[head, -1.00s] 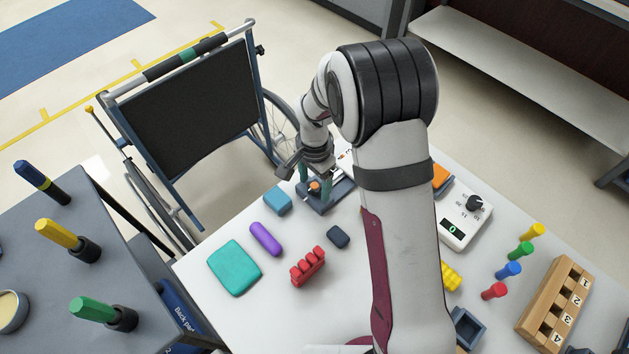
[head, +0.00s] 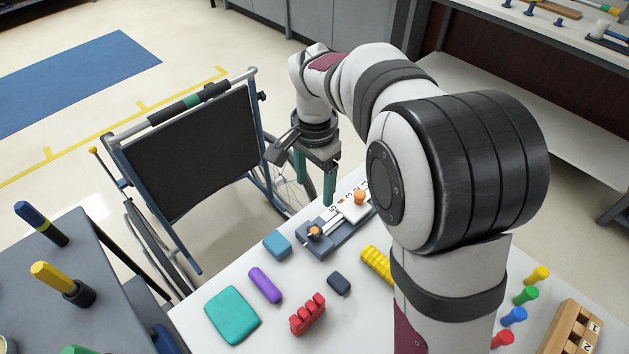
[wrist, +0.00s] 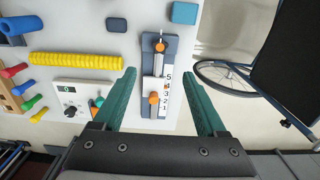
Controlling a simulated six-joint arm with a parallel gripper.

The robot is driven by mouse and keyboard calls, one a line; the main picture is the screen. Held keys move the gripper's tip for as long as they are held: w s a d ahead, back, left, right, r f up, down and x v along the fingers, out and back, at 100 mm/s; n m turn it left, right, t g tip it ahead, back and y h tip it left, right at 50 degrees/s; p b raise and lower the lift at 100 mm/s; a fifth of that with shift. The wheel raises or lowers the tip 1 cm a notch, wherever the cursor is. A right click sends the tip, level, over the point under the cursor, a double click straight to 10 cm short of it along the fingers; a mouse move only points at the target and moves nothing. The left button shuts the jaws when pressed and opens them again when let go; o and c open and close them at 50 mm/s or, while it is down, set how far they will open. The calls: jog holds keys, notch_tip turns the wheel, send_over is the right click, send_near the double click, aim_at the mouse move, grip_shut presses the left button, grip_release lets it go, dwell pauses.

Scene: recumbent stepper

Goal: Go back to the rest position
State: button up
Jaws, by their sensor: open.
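My gripper (head: 315,178) hangs above the far edge of the white table, with its two green fingers apart and nothing between them. It also shows in the wrist view (wrist: 160,100), where the fingers stand wide on either side of the slider device. The slider device (head: 333,237) is a blue-grey base with a pale rail, orange knobs and a number scale. In the wrist view the slider device (wrist: 156,107) lies below the open fingers, apart from them. My arm hides part of the table's right side in the head view.
On the table (head: 200,325) lie a teal pad (head: 232,314), a purple bar (head: 265,285), a red grip (head: 307,314), a blue block (head: 277,244) and a yellow ribbed roll (head: 377,263). A wheelchair (head: 190,150) stands beyond the table. A dial box (wrist: 75,95) shows in the wrist view.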

dwell(0.3)
jog(key=s+d+r+n, duration=0.1)
jog(key=s+d+r, duration=0.15)
jog(key=s, duration=0.35)
jog(key=s+d+r, duration=0.2)
jog(key=s+d, duration=0.1)
jog(key=s, duration=0.2)
jog(key=s+d+f+n+y, duration=0.1)
jog(key=s+d+f+n, duration=0.1)
jog(key=s, duration=1.3)
jog(key=shift+f+y, duration=0.35)
jog(key=shift+y, duration=0.05)
